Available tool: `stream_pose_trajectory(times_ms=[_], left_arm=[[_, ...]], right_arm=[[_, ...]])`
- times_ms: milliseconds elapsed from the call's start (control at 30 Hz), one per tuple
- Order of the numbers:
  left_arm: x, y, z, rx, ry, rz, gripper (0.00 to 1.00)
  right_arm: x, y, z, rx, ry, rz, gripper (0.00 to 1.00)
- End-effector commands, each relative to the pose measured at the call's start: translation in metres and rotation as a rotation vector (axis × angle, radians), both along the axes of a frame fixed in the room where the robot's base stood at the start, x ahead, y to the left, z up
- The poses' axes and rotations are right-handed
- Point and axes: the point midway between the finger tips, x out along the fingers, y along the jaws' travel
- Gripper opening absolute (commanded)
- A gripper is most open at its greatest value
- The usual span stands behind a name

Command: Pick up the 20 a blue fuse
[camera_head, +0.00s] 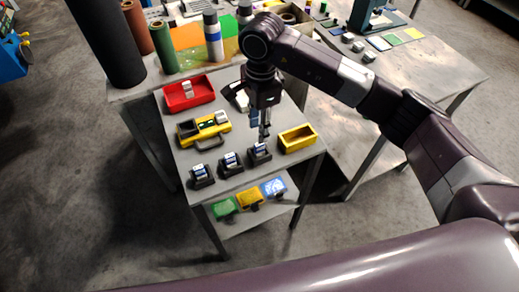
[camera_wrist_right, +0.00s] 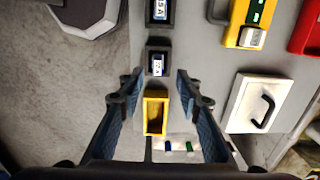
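My right gripper (camera_head: 264,137) hangs over the front right of the small grey table. In the right wrist view its two fingers (camera_wrist_right: 157,88) are spread apart with nothing held. A small dark holder with a white-and-blue label (camera_head: 259,150) stands below the fingertips; in the wrist view it (camera_wrist_right: 157,62) lies just ahead of them. Two similar holders, the middle one (camera_head: 230,161) and the left one (camera_head: 202,174), stand in a row to its left. A label in the wrist view reads 15A (camera_wrist_right: 159,10). I cannot identify the 20 A blue fuse. My left gripper is out of view.
A yellow bin (camera_head: 283,146) stands right of the holders. A red bin (camera_head: 170,105) and a yellow-black device (camera_head: 181,139) stand behind. Green (camera_head: 224,208), yellow (camera_head: 247,201) and blue (camera_head: 272,188) boxes sit on the lower shelf. Large rolls stand at the back left.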

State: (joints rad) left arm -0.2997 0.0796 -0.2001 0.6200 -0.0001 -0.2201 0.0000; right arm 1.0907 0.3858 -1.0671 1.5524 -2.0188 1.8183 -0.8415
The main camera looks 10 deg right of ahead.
Motion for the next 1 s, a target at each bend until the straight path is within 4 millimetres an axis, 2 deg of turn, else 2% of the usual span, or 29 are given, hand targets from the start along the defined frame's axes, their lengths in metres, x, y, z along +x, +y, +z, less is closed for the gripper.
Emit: stream_pose_trajectory(times_ms=[133, 367, 567, 700, 1000], left_arm=[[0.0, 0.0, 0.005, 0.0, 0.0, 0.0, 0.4], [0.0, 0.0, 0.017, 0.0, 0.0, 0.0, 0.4], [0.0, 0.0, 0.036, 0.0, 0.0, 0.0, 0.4], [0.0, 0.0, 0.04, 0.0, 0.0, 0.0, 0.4], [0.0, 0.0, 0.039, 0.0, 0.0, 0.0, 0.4]], right_arm=[[0.002, -0.01, -0.006, -0.036, 0.001, -0.002, 0.32], [0.0, -0.007, -0.029, -0.033, 0.002, -0.002, 0.32], [-0.005, -0.001, -0.053, -0.03, 0.004, -0.002, 0.32], [-0.004, -0.002, -0.071, -0.03, 0.001, -0.002, 0.32], [-0.003, -0.002, -0.077, -0.03, -0.002, -0.001, 0.3]])
